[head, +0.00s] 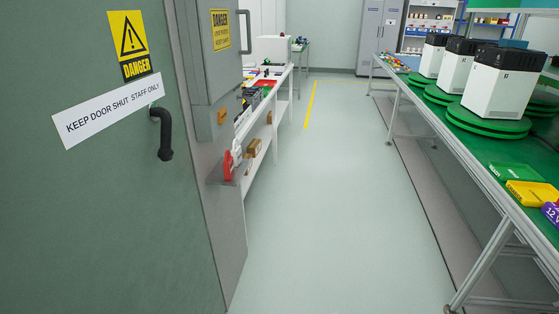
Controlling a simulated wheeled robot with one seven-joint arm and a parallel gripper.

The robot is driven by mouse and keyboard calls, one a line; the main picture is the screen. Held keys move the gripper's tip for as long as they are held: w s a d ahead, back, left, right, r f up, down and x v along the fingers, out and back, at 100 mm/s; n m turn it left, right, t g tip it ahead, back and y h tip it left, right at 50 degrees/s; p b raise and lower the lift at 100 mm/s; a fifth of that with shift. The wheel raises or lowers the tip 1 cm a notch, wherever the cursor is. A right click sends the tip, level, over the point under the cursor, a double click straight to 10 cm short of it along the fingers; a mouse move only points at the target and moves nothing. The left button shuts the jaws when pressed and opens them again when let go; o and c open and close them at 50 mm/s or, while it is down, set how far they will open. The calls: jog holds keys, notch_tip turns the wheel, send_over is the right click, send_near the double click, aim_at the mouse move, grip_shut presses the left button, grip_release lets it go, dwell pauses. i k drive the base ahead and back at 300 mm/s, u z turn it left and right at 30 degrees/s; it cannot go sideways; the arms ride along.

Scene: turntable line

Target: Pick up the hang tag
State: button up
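I cannot pick out a hang tag for certain in the head view. A small red item (228,165) with a white piece beside it sits on a small grey ledge at the cabinet's side, too small to identify. My gripper is not in view.
A green door (110,210) with a black handle (164,135) and a grey cabinet (212,60) fill the left. A white bench (284,85) stands behind. At right, a long green-topped table (440,115) carries white machines on green turntables and a yellow bin (530,194). The floor between is clear.

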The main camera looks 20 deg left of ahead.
aim_at(236, 151)
jog(key=z, duration=0.4)
jog(key=k, duration=0.55)
jog(key=z, duration=0.35)
jog(key=i, duration=1.15)
jog(key=u, duration=0.9)
jog(key=i, duration=1)
jog(key=u, duration=1.1)
jog(key=i, duration=0.6)
jog(key=u, duration=0.45)
